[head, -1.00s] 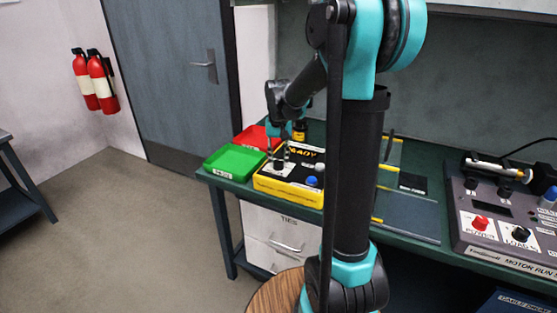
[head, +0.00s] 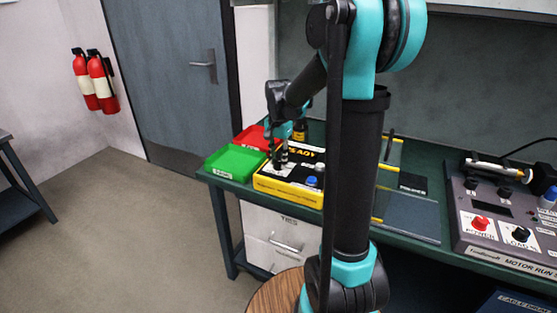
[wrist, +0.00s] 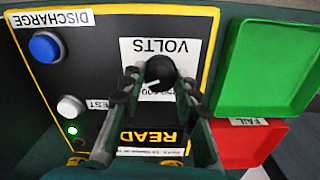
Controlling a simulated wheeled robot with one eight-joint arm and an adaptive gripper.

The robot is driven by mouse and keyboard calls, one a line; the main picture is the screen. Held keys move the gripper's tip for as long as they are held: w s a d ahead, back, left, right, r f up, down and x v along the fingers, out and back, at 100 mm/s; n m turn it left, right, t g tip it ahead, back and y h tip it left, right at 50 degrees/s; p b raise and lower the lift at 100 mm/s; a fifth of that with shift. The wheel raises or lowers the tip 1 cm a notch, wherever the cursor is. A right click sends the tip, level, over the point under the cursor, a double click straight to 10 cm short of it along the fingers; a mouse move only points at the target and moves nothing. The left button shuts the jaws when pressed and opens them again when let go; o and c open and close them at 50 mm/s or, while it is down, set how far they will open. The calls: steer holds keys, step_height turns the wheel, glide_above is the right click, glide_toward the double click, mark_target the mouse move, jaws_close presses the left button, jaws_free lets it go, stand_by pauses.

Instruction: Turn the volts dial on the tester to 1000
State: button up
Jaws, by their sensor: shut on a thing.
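The tester (head: 262,184) is a yellow-edged box on the green bench, with a white and black top panel. In the wrist view its panel (wrist: 95,45) appears upside down. The black volts dial (wrist: 159,70) sits below the inverted VOLTS label, with a pale pointer mark towards its lower left. My gripper (wrist: 159,76) is shut on the dial, one finger on each side. It points down over the tester in the head view (head: 280,160). Numbers around the dial are partly hidden by the fingers, so the exact setting cannot be read.
A green tray (wrist: 275,65) and a red FAIL tray (wrist: 250,145) stand beside the tester. The panel also has a blue DISCHARGE button (wrist: 46,46), a white test button (wrist: 70,107) and a lit green lamp (wrist: 72,130). A motor run station (head: 500,225) is far right.

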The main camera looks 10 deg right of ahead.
mark_target(279, 162)
stand_by(0.4)
steer(key=o, duration=1.2)
steer(key=shift+c, duration=0.2)
steer(key=shift+r, duration=0.1)
step_height(279, 162, up, 12)
steer(key=shift+s, duration=0.15)
